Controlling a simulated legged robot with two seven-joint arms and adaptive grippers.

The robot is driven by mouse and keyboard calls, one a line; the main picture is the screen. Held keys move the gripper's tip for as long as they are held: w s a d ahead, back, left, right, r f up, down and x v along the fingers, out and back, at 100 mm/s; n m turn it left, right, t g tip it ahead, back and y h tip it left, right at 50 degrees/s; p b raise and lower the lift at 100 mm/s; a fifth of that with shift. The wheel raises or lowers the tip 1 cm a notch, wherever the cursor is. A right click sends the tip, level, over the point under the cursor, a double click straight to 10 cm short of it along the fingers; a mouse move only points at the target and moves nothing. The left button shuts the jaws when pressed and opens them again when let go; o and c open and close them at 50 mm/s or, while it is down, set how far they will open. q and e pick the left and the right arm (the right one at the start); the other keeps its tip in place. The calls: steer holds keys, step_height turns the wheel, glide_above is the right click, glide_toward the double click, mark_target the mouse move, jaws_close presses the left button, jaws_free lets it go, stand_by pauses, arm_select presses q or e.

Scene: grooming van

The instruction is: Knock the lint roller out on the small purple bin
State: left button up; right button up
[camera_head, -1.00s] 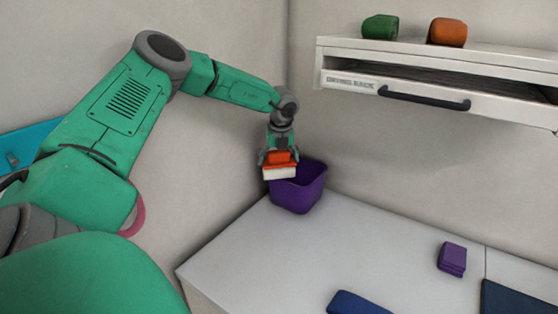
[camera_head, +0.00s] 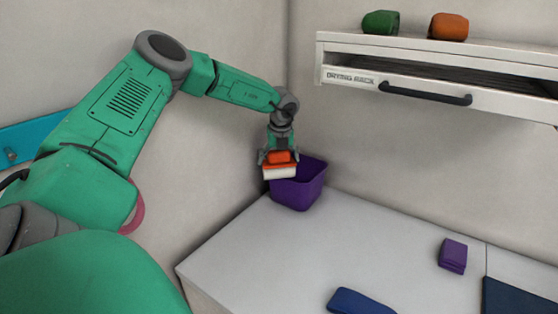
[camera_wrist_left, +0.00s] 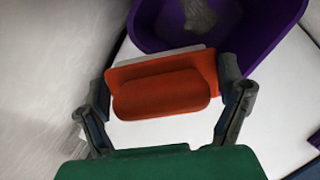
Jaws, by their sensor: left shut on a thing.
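My left gripper (camera_head: 278,158) is shut on the lint roller (camera_head: 280,172), which has an orange back and a white lower face. I hold it at the near left of the small purple bin (camera_head: 312,185), in front of part of its rim. In the left wrist view the orange back of the lint roller (camera_wrist_left: 165,88) sits between the two fingers of the left gripper (camera_wrist_left: 168,100). The purple bin (camera_wrist_left: 262,30) is just beyond it, with some grey stuff (camera_wrist_left: 200,14) inside. I cannot tell whether the roller touches the rim. My right gripper is not in view.
The bin stands in the back corner of a white counter (camera_head: 370,235). A purple block (camera_head: 453,256), a blue item (camera_head: 360,303) and a dark mat (camera_head: 520,298) lie on the counter. A drying rack (camera_head: 350,77) with green and orange rolls hangs on the right wall.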

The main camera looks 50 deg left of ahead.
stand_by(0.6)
arm_select(q)
steer(key=shift+r+p, duration=0.5)
steer(key=shift+r, duration=2.5)
